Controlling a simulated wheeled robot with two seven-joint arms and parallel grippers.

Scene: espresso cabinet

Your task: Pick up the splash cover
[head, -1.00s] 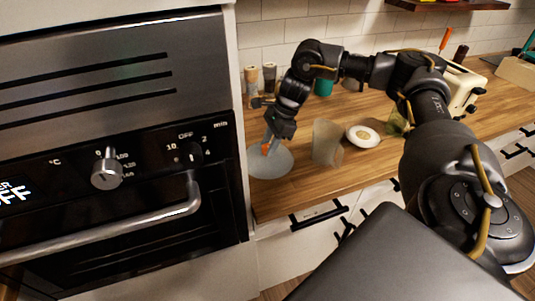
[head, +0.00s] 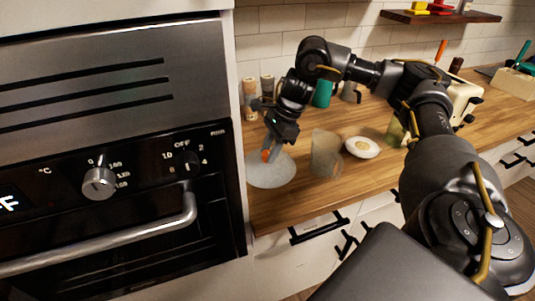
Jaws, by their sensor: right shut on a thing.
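The splash cover (head: 272,173) is a pale grey, round, flat disc at the left end of the wooden counter, close to the oven side. My right gripper (head: 268,154) reaches down from above and is shut on the splash cover at a small orange part near its upper edge. The fingers partly hide that spot. I cannot tell whether the disc touches the counter or is slightly raised. My left gripper is not in view.
A translucent container (head: 325,153) stands right of the cover, with a white round dish (head: 362,147) beside it. Wooden shakers (head: 267,88) and a teal cup (head: 322,93) stand behind. The oven (head: 110,150) walls off the left. A toaster (head: 466,100) stands farther right.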

